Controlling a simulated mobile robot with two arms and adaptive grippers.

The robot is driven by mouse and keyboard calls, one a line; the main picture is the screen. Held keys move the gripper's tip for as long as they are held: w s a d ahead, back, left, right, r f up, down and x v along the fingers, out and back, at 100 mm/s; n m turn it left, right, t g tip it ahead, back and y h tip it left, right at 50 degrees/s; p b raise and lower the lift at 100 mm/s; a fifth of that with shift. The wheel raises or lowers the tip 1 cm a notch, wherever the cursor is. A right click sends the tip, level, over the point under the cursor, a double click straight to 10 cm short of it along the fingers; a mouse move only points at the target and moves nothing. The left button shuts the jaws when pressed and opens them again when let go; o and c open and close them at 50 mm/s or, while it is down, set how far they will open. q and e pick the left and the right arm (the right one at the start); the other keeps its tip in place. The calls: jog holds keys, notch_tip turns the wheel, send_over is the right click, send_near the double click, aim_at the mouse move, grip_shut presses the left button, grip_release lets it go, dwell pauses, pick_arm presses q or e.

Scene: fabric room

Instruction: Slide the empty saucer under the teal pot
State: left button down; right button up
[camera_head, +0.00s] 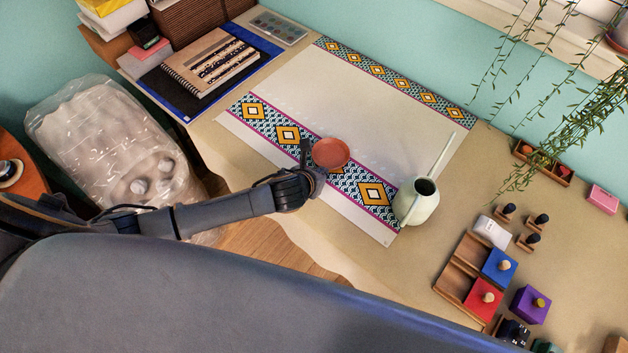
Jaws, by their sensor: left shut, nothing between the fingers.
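The empty saucer (331,153) is a round terracotta dish lying on the patterned band of the white cloth (350,95). My left gripper (307,158) is at its left edge, fingers shut with nothing between them. It looks very close to the saucer's rim, but I cannot tell whether it touches. I see no clearly teal pot; a pale green watering can (417,203) with a long spout stands on the cloth's right end. My right gripper is not in view.
Wooden trays with blue (497,266) and red (481,299) blocks and several stamps lie at the right. Trailing plant vines (575,120) hang at the upper right. A notebook (210,62) lies at the upper left. The cloth's middle is bare.

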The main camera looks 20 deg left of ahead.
aim_at(341, 143)
pick_arm(q)
jog(key=w, duration=0.3)
jog(key=w+d, duration=0.1)
jog(key=w, duration=0.6)
jog(key=shift+w+d, duration=0.25)
jog(key=w+b, duration=0.1)
jog(key=w, duration=0.1)
jog(key=w+d+b, duration=0.1)
jog(key=w, duration=0.2)
jog(key=w+b, duration=0.1)
jog(key=w, duration=0.2)
jog(key=shift+w+d+f+b, duration=0.15)
jog(key=shift+w+b, duration=0.05)
jog(key=shift+b, duration=0.15)
jog(key=shift+w, duration=0.3)
jog(key=shift+s, duration=0.1)
